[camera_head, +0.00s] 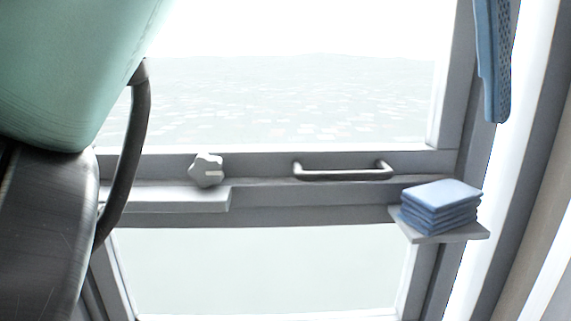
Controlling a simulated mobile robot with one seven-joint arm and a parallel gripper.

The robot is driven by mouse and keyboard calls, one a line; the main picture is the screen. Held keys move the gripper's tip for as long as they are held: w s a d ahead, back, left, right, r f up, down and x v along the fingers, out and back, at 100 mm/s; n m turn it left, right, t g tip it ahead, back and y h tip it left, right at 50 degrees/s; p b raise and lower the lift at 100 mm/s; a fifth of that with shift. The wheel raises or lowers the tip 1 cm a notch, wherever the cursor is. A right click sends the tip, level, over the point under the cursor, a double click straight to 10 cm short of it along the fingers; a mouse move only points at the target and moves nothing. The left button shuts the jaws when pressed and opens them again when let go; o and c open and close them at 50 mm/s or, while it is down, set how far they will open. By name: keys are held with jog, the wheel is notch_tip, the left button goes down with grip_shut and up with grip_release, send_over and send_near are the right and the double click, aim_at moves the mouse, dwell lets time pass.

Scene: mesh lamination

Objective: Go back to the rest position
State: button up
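My gripper is not in view, so its fingers and anything in them cannot be seen. Large shapes very close to the camera fill the left side: a smooth teal body above, a dark grey body below and a curved black bar beside them. I cannot tell whether these belong to my arm. No rest position is marked in the view.
A grey frame crosses ahead, with a bar handle (343,171). A white knob-like object (206,171) sits above a pale ledge (165,203). Blue folded pieces (440,203) are stacked on a small shelf (455,236) at right. A blue perforated panel (494,60) hangs above.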

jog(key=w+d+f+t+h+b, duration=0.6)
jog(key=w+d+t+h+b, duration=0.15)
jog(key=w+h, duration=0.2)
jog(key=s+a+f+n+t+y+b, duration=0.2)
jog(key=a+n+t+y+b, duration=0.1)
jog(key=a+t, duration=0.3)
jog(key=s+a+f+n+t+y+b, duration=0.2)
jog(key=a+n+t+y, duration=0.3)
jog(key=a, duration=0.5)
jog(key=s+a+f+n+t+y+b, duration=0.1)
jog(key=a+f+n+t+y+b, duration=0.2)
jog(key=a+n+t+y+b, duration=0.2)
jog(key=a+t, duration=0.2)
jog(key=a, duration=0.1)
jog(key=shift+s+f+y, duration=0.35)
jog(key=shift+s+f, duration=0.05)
